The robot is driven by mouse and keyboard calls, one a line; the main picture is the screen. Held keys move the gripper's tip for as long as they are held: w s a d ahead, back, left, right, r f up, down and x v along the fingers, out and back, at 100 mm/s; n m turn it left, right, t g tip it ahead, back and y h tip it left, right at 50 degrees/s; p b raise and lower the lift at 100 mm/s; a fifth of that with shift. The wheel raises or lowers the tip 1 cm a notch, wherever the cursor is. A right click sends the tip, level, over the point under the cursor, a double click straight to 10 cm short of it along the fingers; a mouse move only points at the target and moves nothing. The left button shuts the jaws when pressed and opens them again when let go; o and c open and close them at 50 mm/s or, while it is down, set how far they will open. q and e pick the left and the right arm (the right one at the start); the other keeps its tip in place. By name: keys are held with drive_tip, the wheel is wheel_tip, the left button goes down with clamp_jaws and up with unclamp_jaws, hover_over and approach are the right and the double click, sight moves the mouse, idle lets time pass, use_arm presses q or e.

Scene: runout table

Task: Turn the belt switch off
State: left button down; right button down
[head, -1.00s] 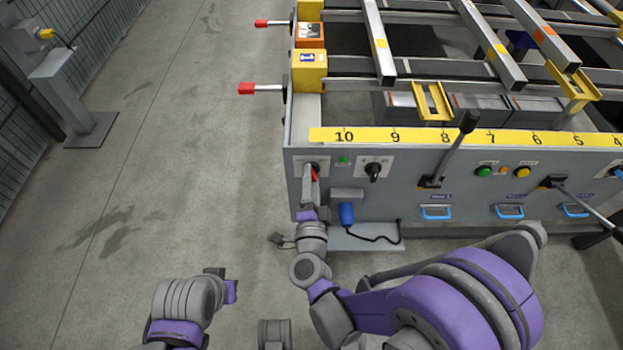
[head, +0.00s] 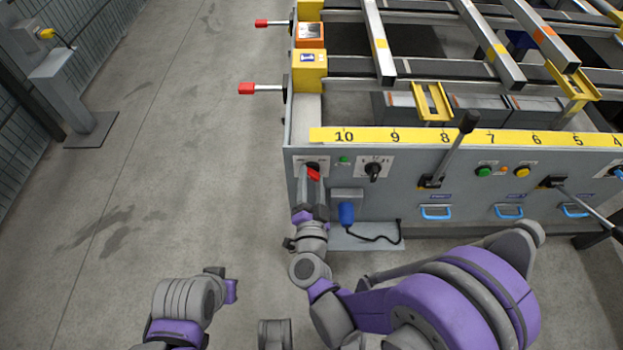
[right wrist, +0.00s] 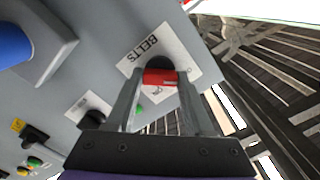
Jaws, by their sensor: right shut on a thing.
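The belt switch is a red-handled rotary knob (head: 313,173) on a white plate at the left end of the grey panel. In the right wrist view the red handle (right wrist: 160,77) sits in front of a black round base, and its plate (right wrist: 145,47) reads "BELTS". My right gripper (head: 312,182) is shut on the red handle, with one finger on each side of it. The gripper hides part of the plate. Part of my left arm shows at the bottom left of the head view, but I make out no left gripper fingers.
A black rotary knob (head: 373,170) and a small green light (head: 344,160) are to the right of the switch. A blue plug (head: 346,213) with a black cable hangs below. A tall black-knobbed lever (head: 452,150) stands further right.

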drive_tip(key=shift+c, duration=1.4)
unclamp_jaws()
drive_tip(key=shift+s, duration=0.1)
drive_tip(key=s, duration=1)
drive_tip(key=shift+s+b, duration=0.3)
drive_tip(key=shift+b, duration=0.15)
